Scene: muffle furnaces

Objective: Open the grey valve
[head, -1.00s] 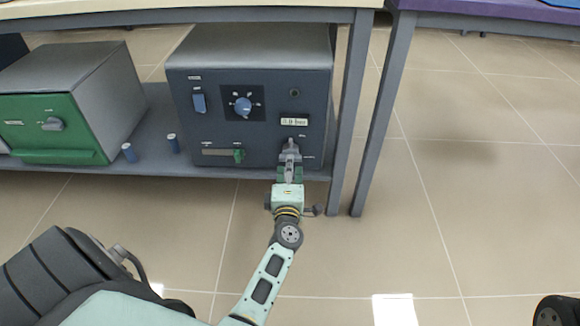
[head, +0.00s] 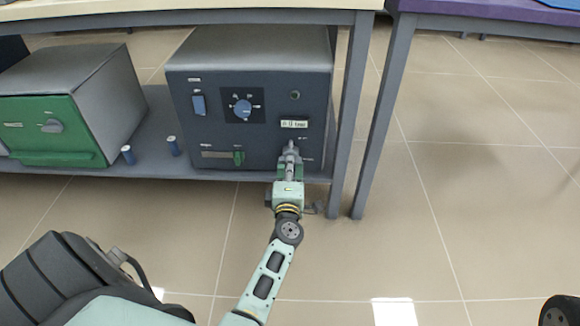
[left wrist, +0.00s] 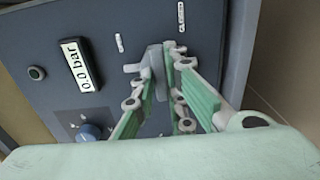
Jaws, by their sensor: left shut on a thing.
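The grey valve (head: 290,147) is a small handle at the lower right of the dark blue furnace front (head: 215,125). In the left wrist view the grey handle (left wrist: 157,70) lies between the finger ends. My left gripper (head: 289,158) reaches up to it from below and is shut on it. The fingers hide part of the handle in the head view, so its exact angle is hard to tell there. My right gripper is not in view.
The furnace also has a blue knob (head: 243,108), a blue switch (head: 199,104), a green slider (head: 239,158) and a display (left wrist: 76,65) reading 0.0 bar. A green-fronted furnace (head: 50,130) stands left. A table leg (head: 350,115) is close right of the gripper. Open floor lies beyond.

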